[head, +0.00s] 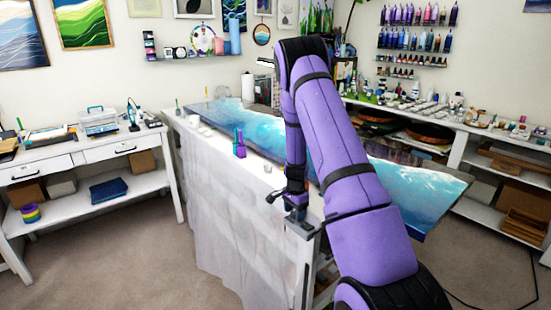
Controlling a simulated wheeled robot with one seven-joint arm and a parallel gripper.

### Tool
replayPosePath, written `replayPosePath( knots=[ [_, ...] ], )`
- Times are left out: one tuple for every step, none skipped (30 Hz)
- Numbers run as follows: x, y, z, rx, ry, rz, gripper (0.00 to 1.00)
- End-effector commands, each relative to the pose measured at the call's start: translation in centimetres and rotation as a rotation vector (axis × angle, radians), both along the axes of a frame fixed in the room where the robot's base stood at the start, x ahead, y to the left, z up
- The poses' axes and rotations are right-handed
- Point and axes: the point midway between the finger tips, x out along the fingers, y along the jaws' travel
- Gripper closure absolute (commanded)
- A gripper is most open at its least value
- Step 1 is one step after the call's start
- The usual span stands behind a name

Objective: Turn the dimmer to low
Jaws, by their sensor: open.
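My purple arm reaches up and bends down to the near corner of the cloth-draped work table (225,215). My gripper (286,205) is small and dark here, open, and points down just above that corner. A small grey block (301,224) sits on the corner right below the gripper. I cannot tell whether it is the dimmer, or whether the gripper touches it. I cannot pick out a dimmer knob or its setting anywhere. My arm hides part of the table behind it.
A long blue-and-white resin panel (408,190) lies across the table. A purple bottle (239,148) and small cups stand near its left edge. A white side bench (90,150) is at left and a cluttered counter (480,130) at right.

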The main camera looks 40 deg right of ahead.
Motion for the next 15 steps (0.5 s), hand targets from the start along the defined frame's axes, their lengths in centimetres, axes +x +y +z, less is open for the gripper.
replayPosePath(
  knots=[
    [0.0, 0.1, 0.0, 0.0, 0.0, -0.058, 0.39],
    [0.0, 0.1, 0.0, -0.001, 0.001, -0.096, 0.39],
    [0.0, 0.0, 0.1, -0.001, 0.0, -0.143, 0.39],
    [0.1, 0.0, 0.9, -0.002, -0.004, -0.134, 0.39],
    [0.1, 0.0, 1.5, -0.002, -0.003, -0.131, 0.39],
    [0.1, 0.0, 2.2, -0.001, -0.003, -0.13, 0.39],
    [0.1, 0.0, 2.7, -0.002, -0.003, -0.129, 0.39],
    [0.1, 0.0, 3.2, -0.002, -0.003, -0.129, 0.39],
    [0.1, 0.0, 3.9, -0.001, -0.003, -0.128, 0.39],
    [0.1, 0.1, 4.4, -0.001, -0.003, -0.127, 0.39],
    [0.1, 0.0, 4.9, -0.001, -0.003, -0.127, 0.39],
    [0.1, 0.0, 5.6, -0.001, -0.003, -0.127, 0.39],
    [0.1, 0.0, 6.1, -0.001, -0.003, -0.127, 0.39],
    [0.1, 0.0, 6.6, -0.002, -0.003, -0.127, 0.39],
    [0.1, 0.0, 7.3, -0.001, -0.003, -0.127, 0.39]
  ],
)
